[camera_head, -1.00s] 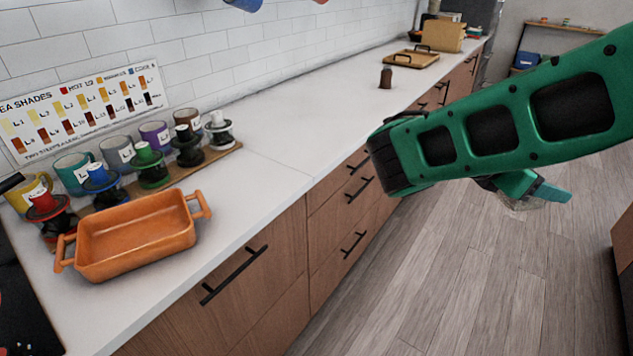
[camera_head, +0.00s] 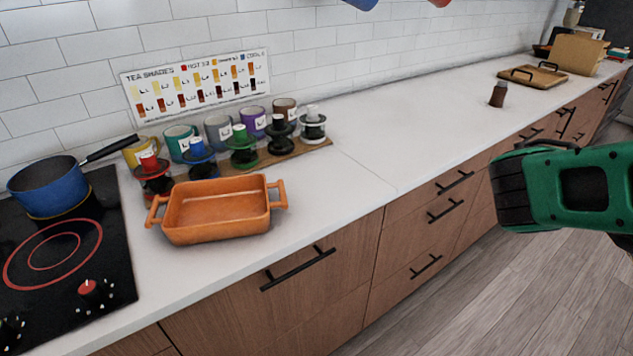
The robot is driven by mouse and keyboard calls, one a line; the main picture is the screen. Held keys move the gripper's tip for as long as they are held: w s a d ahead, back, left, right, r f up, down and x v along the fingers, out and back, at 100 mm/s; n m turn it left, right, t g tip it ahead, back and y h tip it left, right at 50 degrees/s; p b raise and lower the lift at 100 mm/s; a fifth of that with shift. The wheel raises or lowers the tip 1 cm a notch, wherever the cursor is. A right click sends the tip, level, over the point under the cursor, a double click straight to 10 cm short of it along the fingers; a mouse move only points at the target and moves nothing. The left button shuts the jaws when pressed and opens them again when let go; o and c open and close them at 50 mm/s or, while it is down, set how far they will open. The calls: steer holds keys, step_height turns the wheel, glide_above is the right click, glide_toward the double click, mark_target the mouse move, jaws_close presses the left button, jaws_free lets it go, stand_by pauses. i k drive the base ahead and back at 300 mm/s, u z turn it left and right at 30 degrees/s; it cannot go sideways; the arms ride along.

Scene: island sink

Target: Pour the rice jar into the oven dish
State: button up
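The orange oven dish (camera_head: 215,215) stands upright on the white counter, right of the cooktop, with a handle at each end. It looks empty. I cannot make out a rice jar for certain. A small dark brown container (camera_head: 498,94) stands far along the counter, and its contents cannot be seen. A green and black link of my arm fills the right edge over the floor, well away from the dish. My gripper is outside the picture, so whether it holds anything cannot be seen.
A blue pot (camera_head: 48,186) sits on the black cooktop (camera_head: 110,290) at left. Several mugs and colored stands line a wooden board (camera_head: 290,151) behind the dish. A tea chart (camera_head: 197,85) leans on the wall. The mid counter is clear; a wooden tray (camera_head: 533,76) lies far right.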

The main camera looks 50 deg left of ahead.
mark_target(211, 210)
steer(key=u, duration=0.05)
steer(key=i, duration=2.65)
steer(key=u, duration=2.6)
